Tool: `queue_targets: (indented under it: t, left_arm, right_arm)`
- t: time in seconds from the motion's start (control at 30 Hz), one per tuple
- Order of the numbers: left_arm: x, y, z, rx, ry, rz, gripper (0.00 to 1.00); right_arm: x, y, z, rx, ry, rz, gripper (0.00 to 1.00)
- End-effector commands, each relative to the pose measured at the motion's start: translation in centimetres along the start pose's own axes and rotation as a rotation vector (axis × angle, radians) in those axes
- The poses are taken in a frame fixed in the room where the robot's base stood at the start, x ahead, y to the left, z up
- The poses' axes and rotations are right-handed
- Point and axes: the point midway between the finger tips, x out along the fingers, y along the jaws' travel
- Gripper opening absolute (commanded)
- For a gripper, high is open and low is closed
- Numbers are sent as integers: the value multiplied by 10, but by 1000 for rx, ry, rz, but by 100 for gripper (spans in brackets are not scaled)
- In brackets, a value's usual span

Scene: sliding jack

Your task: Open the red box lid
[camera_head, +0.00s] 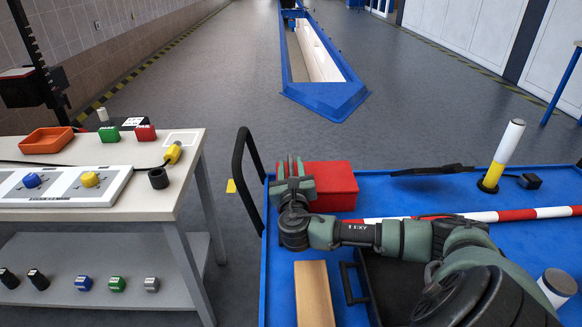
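The red box (335,182) stands on the blue-topped cart, its lid apparently shut. Its left part is hidden behind my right gripper. My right gripper (290,168) is at the left end of the box, fingers pointing away from me. I cannot tell whether the fingers touch the lid or are shut on its edge. My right arm comes in from the lower right, crossing in front of the box. My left gripper is not in view.
The blue cart (279,300) also holds a wooden block (314,293), a black case (392,285), a red-white pole (520,214) and a yellow-white post (502,155). At left, a table (150,200) bears an orange tray (46,140). Open floor lies behind the cart.

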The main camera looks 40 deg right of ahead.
Motion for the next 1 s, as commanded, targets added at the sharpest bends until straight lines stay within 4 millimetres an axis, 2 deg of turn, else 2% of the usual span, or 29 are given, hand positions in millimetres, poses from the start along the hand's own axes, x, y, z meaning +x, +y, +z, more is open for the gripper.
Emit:
queue_targets:
  t: [0.13, 0.37, 0.5, 1.0]
  left_arm:
    - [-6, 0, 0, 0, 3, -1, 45]
    - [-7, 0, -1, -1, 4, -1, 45]
    - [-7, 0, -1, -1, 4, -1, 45]
    - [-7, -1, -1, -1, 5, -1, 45]
  right_arm:
    - [8, 0, 0, 1, 1, 0, 34]
    - [9, 0, 0, 1, 1, 1, 34]
    - [8, 0, 0, 1, 1, 0, 0]
    - [8, 0, 0, -2, 1, 0, 0]
